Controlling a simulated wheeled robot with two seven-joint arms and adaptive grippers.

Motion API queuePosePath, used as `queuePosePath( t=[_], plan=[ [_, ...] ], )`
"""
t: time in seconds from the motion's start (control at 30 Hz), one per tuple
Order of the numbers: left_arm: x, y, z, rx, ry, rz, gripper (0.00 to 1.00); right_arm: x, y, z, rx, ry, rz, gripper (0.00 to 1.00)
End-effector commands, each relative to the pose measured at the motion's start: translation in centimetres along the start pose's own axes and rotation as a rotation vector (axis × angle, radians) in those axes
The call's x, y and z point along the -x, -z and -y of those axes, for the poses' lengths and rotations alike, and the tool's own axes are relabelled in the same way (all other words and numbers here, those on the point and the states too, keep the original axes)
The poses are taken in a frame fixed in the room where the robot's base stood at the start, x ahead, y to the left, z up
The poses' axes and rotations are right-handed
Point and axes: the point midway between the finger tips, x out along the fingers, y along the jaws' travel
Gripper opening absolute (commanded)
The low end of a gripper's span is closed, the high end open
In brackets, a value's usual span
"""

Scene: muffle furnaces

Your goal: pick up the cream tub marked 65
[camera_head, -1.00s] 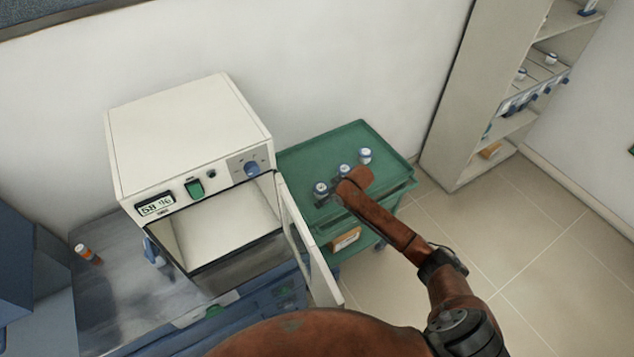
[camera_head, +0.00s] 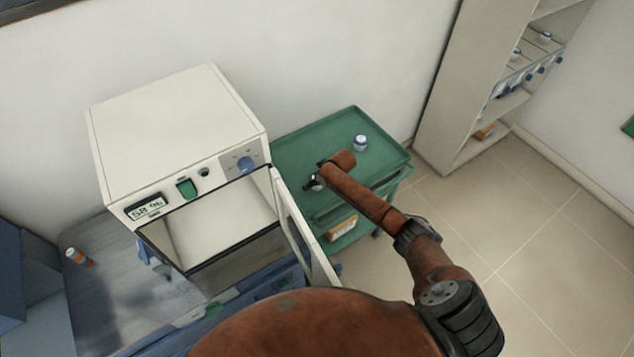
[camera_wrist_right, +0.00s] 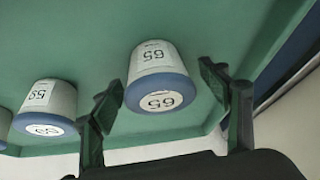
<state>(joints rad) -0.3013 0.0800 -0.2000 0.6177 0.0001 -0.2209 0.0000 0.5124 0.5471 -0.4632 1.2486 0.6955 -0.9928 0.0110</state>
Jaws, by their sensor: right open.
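The cream tub marked 65 (camera_wrist_right: 158,68) has a blue rim and a 65 on both its side and its top. It stands on the green cart top (camera_head: 300,150). In the right wrist view my right gripper (camera_wrist_right: 163,103) is open, with one finger on each side of the tub and visible gaps. In the head view the right gripper (camera_head: 319,174) is over the cart's left part. A tub (camera_head: 315,187) there is mostly hidden by it and its number is unreadable. My left gripper is not in view.
A tub (camera_head: 361,143) stands farther back on the cart. The furnace (camera_head: 180,140) has its door (camera_head: 303,230) open beside the cart.

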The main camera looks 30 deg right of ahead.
Motion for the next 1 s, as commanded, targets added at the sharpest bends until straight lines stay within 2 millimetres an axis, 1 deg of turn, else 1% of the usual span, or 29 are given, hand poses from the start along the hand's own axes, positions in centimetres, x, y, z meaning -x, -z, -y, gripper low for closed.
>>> queuePosePath(
  t=[0.03,0.1,0.23,0.27,0.6,1.0],
  plan=[
    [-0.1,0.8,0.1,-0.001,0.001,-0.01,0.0,-0.2,0.0,0.0,0.0,0.0,0.0,0.7],
    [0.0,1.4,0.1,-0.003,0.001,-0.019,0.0,-0.2,0.0,0.0,0.001,0.0,0.0,0.7],
    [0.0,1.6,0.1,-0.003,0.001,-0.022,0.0,-0.2,0.1,0.0,0.002,0.0,0.0,0.7],
    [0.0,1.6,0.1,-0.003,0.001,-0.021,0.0,-0.2,0.1,0.0,0.002,0.001,0.0,0.68],
    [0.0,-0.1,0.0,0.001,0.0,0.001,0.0,-0.2,0.1,0.0,0.002,0.0,0.0,0.45],
    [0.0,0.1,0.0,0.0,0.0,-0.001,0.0,-0.2,0.0,0.0,0.001,0.0,0.001,0.17]
  ],
)
